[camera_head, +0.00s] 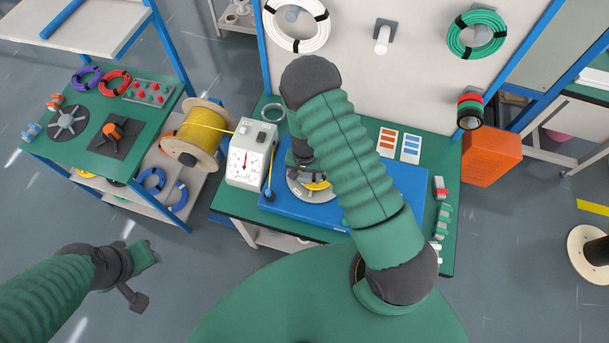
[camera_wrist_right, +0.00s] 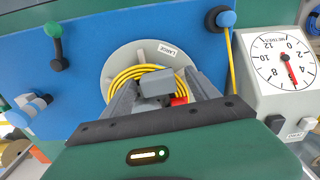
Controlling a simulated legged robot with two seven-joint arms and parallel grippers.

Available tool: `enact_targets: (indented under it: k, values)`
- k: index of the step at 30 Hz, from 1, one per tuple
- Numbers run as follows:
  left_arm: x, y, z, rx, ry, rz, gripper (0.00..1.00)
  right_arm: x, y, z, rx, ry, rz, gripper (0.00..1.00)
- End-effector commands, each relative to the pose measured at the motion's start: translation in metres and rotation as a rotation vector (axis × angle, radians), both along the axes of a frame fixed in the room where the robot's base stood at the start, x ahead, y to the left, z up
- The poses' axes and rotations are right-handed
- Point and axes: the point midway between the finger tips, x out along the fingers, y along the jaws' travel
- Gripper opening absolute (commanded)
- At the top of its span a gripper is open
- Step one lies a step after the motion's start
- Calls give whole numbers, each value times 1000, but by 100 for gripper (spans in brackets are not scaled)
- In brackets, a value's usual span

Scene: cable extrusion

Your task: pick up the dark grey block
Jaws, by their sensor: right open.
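The dark grey block (camera_wrist_right: 157,84) shows in the right wrist view, over the yellow cable coil on a round grey disc (camera_wrist_right: 118,62) labelled LARGE. My right gripper (camera_wrist_right: 160,96) is open, with one finger on each side of the block. I cannot tell whether the fingers touch it. In the head view my right gripper (camera_head: 300,170) is over the disc's left part, and my arm hides much of the area; I cannot make out the block there. My left gripper (camera_head: 148,272) is open and empty, away from the bench over the floor at lower left.
The disc sits on a blue board (camera_head: 285,203) on a green bench. A meter box (camera_head: 250,155) with a dial stands close to the left of my right gripper. A yellow cable spool (camera_head: 200,132) is further left.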

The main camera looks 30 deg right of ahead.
Motion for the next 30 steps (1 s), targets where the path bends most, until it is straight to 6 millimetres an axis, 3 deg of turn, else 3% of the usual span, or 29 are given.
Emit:
enact_targets:
  k: [4,20,30]
  values:
    - [0,0,-1,0,0,0,36,0,0,0,1,-1,0,69]
    - [0,0,-1,0,0,0,36,0,0,0,0,0,0,0]
    - [0,0,-4,0,0,0,36,0,1,5,1,-1,1,0]
